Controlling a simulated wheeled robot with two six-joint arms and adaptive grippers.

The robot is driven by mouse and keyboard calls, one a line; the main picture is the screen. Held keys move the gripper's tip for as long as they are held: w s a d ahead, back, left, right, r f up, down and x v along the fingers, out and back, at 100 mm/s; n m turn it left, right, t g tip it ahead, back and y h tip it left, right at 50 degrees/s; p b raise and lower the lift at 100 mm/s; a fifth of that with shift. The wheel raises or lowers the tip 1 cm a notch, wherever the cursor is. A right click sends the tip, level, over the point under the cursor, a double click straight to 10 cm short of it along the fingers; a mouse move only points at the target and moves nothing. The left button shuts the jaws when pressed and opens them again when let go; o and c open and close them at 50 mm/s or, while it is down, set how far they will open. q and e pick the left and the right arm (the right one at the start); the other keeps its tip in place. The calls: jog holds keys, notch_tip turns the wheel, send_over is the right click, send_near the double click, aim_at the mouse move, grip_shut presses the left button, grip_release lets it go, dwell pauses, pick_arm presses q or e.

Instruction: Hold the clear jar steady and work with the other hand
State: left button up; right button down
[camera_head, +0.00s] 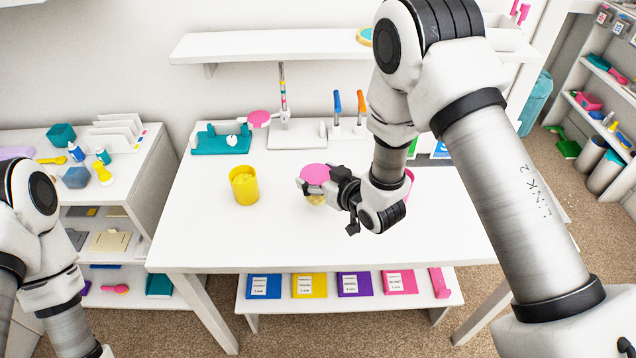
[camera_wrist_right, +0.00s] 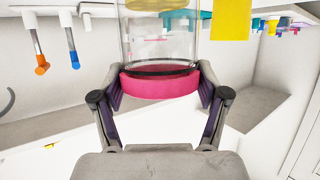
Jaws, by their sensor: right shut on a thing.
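The clear jar (camera_wrist_right: 158,45) has a pink lid (camera_wrist_right: 160,84) and something yellow inside it. The right wrist view shows it upside down. In the head view the pink lid (camera_head: 315,174) is over the middle of the white table (camera_head: 280,240), with a little of the jar (camera_head: 316,200) showing under it. My right gripper (camera_head: 328,186) is shut on the lid, a finger on each side of it (camera_wrist_right: 160,90). I cannot tell whether the jar's base touches the table. My left arm shows at the left edge, but its gripper is out of view.
A yellow cup (camera_head: 244,187) stands left of the jar. A pink container (camera_head: 409,176) is partly hidden behind my right arm. A teal tray (camera_head: 222,140), a white stand (camera_head: 297,134) and upright tools (camera_head: 337,104) line the back. The table's front is clear.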

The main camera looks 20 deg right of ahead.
jog(key=f, duration=0.3)
jog(key=shift+w+f+p, duration=0.2)
jog(key=shift+p, duration=0.2)
jog(key=shift+f, duration=0.1)
jog(key=shift+f, duration=0.2)
grip_release()
jog(key=shift+r, duration=0.1)
